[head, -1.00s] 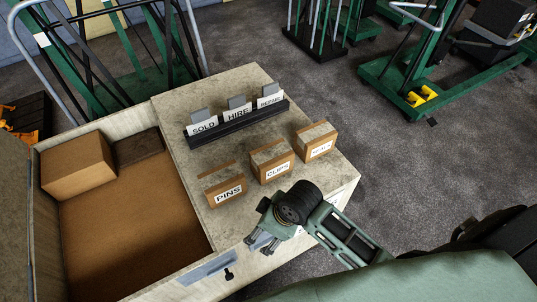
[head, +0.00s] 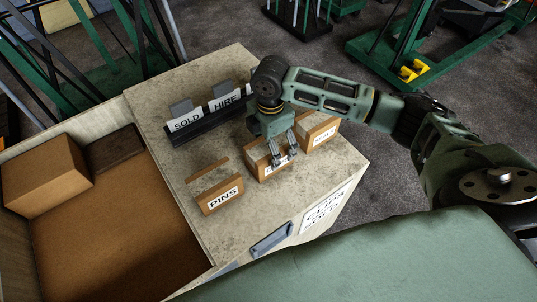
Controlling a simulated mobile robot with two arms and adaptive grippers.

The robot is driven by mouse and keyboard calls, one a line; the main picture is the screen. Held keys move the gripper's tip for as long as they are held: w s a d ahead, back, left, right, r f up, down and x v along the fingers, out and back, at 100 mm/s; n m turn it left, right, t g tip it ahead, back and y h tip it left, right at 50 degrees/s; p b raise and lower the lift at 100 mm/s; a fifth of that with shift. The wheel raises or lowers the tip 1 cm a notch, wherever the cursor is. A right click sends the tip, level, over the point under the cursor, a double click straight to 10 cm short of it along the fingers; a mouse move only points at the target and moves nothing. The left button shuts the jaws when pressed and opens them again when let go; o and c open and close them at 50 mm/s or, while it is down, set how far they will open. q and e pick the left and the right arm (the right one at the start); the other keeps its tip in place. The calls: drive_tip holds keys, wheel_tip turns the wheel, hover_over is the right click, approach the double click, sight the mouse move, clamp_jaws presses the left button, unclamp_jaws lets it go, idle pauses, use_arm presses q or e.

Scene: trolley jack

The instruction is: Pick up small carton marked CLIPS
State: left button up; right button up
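The small carton marked CLIPS (head: 262,173) stands on the bench top, between the PINS carton (head: 220,196) and a third carton on the right. It is brown with a white label, and my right gripper hides part of its top and label. My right gripper (head: 284,157) points down over the CLIPS carton, with its fingers in front of the carton's upper right part. The fingers look apart. Whether they touch the carton cannot be told. My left gripper is not in view.
The third carton (head: 318,132) stands close to the right of my gripper, its label partly hidden. Behind is a black rack (head: 205,126) with SOLD and HIRE cards. On the left is a brown-floored bin (head: 120,235) with a larger box (head: 45,172). Bench top in front of PINS is clear.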

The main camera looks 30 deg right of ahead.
wheel_tip(320, 180, down, 5)
drive_tip(key=shift+r+p, duration=0.1)
drive_tip(key=shift+p, duration=0.2)
drive_tip(key=shift+f, duration=0.6)
drive_tip(key=c, duration=1.6)
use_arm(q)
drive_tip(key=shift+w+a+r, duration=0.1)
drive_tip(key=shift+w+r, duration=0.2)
use_arm(e)
drive_tip(key=shift+r, duration=0.1)
drive_tip(key=shift+c, duration=0.4)
drive_tip(key=shift+w+r, duration=0.1)
